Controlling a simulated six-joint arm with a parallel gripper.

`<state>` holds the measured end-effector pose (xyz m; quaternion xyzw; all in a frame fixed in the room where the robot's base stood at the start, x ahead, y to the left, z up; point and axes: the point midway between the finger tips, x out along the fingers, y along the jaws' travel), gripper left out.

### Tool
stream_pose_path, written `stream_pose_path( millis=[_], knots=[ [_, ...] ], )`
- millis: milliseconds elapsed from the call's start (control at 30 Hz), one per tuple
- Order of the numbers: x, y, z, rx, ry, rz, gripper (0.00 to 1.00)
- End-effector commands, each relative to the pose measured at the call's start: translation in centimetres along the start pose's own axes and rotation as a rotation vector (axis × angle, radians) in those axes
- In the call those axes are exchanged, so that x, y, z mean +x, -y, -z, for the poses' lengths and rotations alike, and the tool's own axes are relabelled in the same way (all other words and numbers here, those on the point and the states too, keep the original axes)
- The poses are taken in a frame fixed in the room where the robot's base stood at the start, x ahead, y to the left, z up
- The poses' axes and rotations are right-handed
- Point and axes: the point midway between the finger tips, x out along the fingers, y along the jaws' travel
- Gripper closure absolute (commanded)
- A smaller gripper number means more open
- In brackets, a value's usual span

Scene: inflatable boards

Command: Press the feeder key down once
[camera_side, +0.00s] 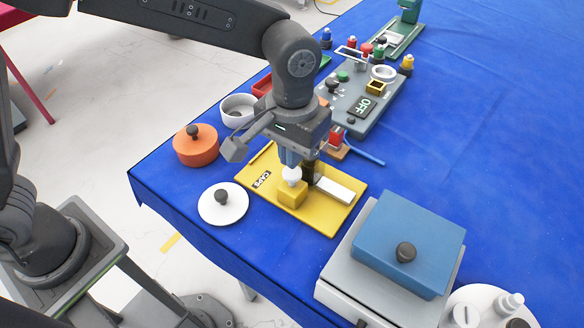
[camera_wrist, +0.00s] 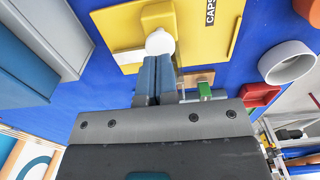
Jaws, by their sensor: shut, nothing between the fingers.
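The yellow feeder board (camera_side: 330,222) marked CAPS lies on the blue cloth. A yellow block (camera_side: 292,194) on it carries a round white knob (camera_side: 291,174), which appears to be the feeder key. In the wrist view the white knob (camera_wrist: 160,42) sits just beyond my fingertips, with the yellow block (camera_wrist: 158,15) behind it. My gripper (camera_side: 290,164) has its blue fingers shut and empty, pointing down at the knob. The fingertips (camera_wrist: 158,62) are very close to the knob; I cannot tell if they touch it. A white slab (camera_side: 333,189) lies beside the block.
A white lid (camera_side: 223,204) and an orange pot (camera_side: 196,150) lie left of the board. A blue-topped box (camera_side: 415,240) stands at front right. A grey OFF panel (camera_side: 372,122) with several knobs is behind. The cloth at right is clear.

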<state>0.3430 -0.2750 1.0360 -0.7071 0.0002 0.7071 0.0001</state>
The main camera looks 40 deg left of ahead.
Motion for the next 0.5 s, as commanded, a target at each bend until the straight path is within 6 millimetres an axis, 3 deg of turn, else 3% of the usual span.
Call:
stream_pose_path(
  millis=[500],
  knots=[
    [0.4,0.0,0.0,0.0,0.001,0.0,1.0]
  ],
)
